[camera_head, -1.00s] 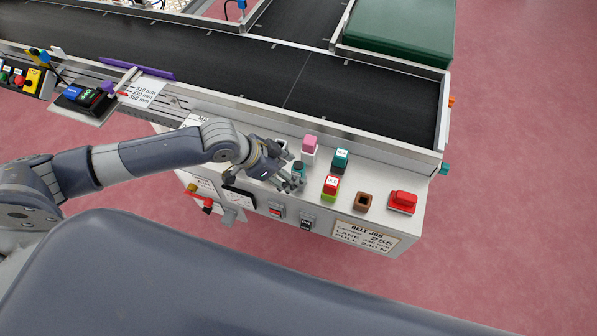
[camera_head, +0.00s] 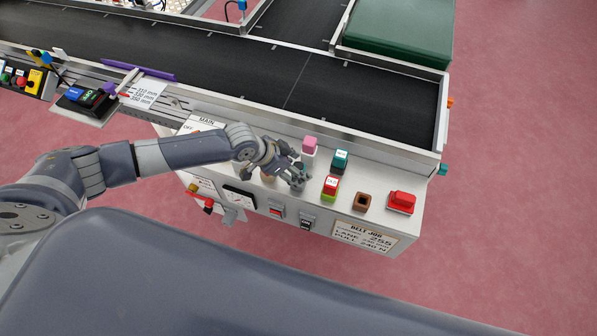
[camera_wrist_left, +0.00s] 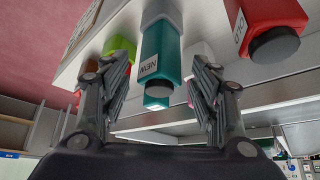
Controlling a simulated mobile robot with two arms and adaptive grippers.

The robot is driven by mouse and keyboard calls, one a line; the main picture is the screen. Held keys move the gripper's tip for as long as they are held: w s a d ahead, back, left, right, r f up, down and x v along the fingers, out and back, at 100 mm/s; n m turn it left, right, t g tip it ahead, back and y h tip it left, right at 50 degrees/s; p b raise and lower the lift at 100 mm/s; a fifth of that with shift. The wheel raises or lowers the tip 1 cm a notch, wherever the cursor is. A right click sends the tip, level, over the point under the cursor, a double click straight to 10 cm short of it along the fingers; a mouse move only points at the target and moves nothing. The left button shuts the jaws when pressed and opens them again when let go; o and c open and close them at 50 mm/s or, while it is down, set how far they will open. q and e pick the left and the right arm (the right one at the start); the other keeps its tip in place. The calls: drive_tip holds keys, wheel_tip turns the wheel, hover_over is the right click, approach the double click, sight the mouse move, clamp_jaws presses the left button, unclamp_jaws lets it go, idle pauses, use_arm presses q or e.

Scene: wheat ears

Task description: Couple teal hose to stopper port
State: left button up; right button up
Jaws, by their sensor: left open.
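My left gripper (camera_head: 299,177) is open over the top of the white control box (camera_head: 300,212). In the left wrist view a teal block labelled NEW (camera_wrist_left: 161,62) shows between its parted fingers (camera_wrist_left: 158,85), with room on both sides. In the head view a teal block with a pale label (camera_head: 341,160) stands to the right of the gripper. Another small teal piece (camera_head: 303,169) is partly hidden by the fingers. A brown square socket with a dark opening (camera_head: 363,201) sits further right. I cannot make out a teal hose. My right gripper is not in view.
A pink block (camera_head: 310,145), a red-topped green block (camera_head: 331,187) and a red button (camera_head: 402,201) crowd the box top. The belt (camera_head: 380,95) lies behind a metal rail. A teal fitting (camera_head: 444,169) protrudes at the belt corner.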

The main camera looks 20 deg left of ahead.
use_arm(q)
drive_tip(key=shift+x, duration=1.05)
drive_tip(key=c, duration=1.2)
drive_tip(key=shift+r, duration=0.1)
drive_tip(key=shift+r, duration=0.6)
wheel_tip(320, 180, up, 2)
drive_tip(key=shift+r+b, duration=0.1)
drive_tip(key=shift+b, duration=0.35)
drive_tip(key=s+a+b, duration=0.1)
drive_tip(key=s+a, duration=0.1)
drive_tip(key=s, duration=0.5)
drive_tip(key=s+a+r+b, duration=0.1)
drive_tip(key=s, duration=0.7)
drive_tip(key=shift+s+a+r, duration=0.25)
drive_tip(key=shift+s+a, duration=0.05)
drive_tip(key=shift+a, duration=0.1)
